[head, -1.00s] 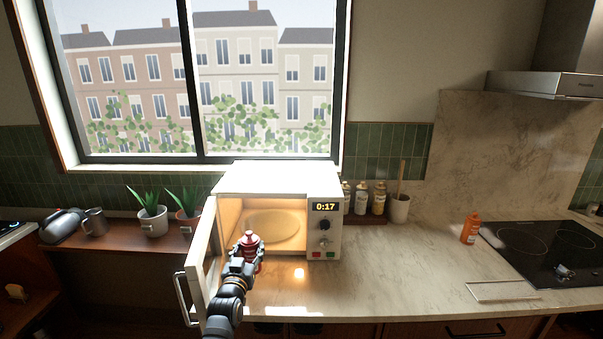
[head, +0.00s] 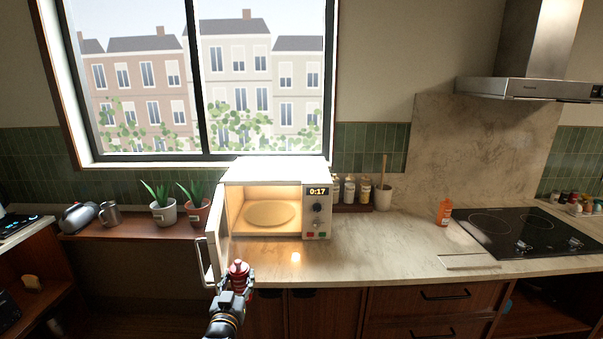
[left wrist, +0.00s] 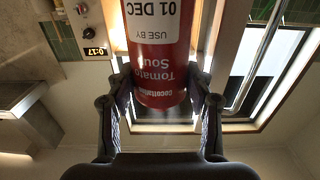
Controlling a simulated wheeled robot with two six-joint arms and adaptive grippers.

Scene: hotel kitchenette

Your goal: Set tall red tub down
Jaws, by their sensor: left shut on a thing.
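My left gripper (head: 234,286) is shut on the tall red tub (head: 238,268) and holds it in front of the open microwave, near the counter's front edge. In the left wrist view the red tub (left wrist: 160,60) fills the space between the two fingers. Its label reads "Tomato Soup" and "USE BY 01 DEC", upside down. The microwave (head: 275,170) stands open and lit, with its door swung out to the left and an empty turntable (head: 270,213) inside. My right gripper is not in view.
The microwave door handle (head: 206,262) sticks out just left of my arm. The counter (head: 375,245) right of the microwave is largely clear up to an orange bottle (head: 444,212), a pale frame-like item (head: 468,261) and the black hob (head: 520,232). Several bottles and a utensil pot (head: 382,197) stand behind.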

